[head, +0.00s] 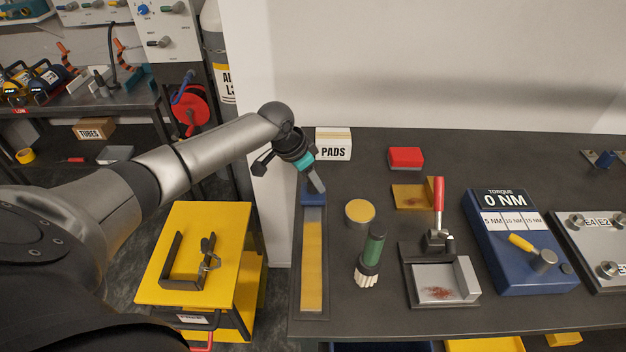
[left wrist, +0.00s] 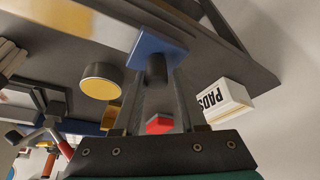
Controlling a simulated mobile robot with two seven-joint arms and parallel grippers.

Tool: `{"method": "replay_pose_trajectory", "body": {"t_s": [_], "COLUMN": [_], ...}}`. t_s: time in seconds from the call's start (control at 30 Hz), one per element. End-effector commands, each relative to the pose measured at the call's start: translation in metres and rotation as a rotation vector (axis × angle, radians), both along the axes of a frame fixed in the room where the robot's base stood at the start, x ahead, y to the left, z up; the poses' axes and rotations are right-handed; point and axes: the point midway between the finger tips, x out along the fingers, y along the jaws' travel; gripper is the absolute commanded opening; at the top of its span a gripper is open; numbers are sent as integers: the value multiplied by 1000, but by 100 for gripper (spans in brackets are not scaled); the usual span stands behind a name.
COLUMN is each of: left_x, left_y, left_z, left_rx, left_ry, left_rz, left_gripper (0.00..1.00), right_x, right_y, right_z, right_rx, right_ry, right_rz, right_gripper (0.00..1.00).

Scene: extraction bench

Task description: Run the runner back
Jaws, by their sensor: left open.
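The runner is a blue block (head: 313,199) with a dark upright knob, at the far end of a long dark-framed track (head: 313,265) with a yellow and grey bed. The runner also shows in the left wrist view (left wrist: 158,47), where its dark knob (left wrist: 156,70) stands between my finger tips. My left gripper (head: 317,186) is over the runner, pointing down at it. In the left wrist view the gripper (left wrist: 158,88) is open, one finger on each side of the knob. I cannot tell whether either finger touches it. My right gripper is out of view.
A PADS box (head: 333,144) stands behind the track. A round yellow-topped tin (head: 360,212) and a green-handled brush (head: 372,249) are close to its right. A red-handled clamp fixture (head: 438,240) and blue torque unit (head: 515,240) are farther right. A yellow cart (head: 240,225) is left of the bench.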

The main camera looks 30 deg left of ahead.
Motion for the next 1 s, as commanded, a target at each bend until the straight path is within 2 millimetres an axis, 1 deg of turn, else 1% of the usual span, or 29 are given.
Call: {"method": "replay_pose_trajectory", "body": {"t_s": [0.03,0.2,0.47,0.57,0.67,0.77,0.97,1.0], "left_x": [1,0,-1,-3,-7,-13,-29,-32], "left_y": [1,0,0,1,3,6,13,14], "left_z": [1,0,0,5,16,32,72,81], "left_rx": [1,0,-1,0,1,2,4,4], "left_ry": [-4,0,4,5,4,2,1,0], "left_rz": [2,0,-2,-2,-1,-3,-2,-3], "left_gripper": [44,62,62,62,62,62,62,62], "right_x": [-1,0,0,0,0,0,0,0], "right_y": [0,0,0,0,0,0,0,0], "right_z": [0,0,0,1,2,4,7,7], "right_rx": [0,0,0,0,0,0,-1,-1], "right_ry": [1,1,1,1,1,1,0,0], "right_rz": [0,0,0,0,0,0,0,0], "right_gripper": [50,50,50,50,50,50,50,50]}}
